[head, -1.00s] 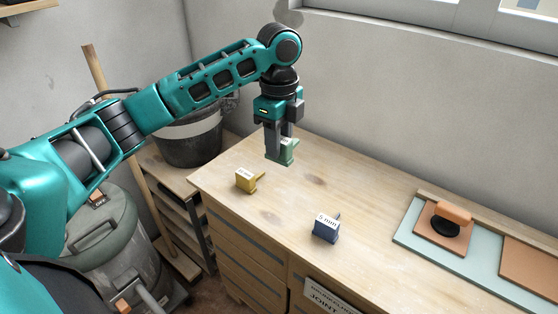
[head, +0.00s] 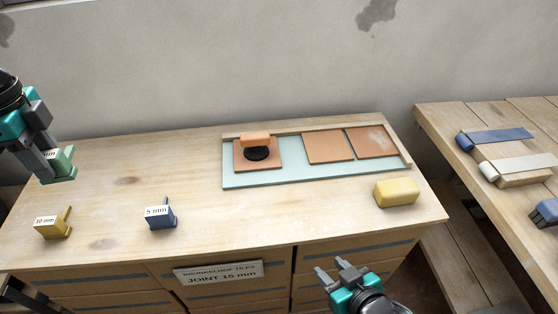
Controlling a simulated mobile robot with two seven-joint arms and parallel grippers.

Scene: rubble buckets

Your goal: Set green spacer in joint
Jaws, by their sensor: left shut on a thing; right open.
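My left gripper (head: 50,167) is at the far left, shut on the green spacer (head: 62,163) and holding it above the bench. My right gripper (head: 333,271) is open and empty at the bottom, in front of the drawers. On the light green board (head: 240,179) lie a tile with a black suction cup and orange handle (head: 257,145), a middle tile (head: 327,147) and a right tile (head: 372,142). A wide gap separates the first tile from the middle one; a narrow gap separates the middle and right tiles. A sign (head: 219,273) reads "JOINT 15 mm".
A yellow 10 mm spacer (head: 53,226) and a blue 5 mm spacer (head: 160,215) stand on the bench (head: 270,221). A yellow sponge (head: 397,192) lies front right. Wooden strips (head: 401,145) edge the board. A second table (head: 450,119) with rolled straps stands right.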

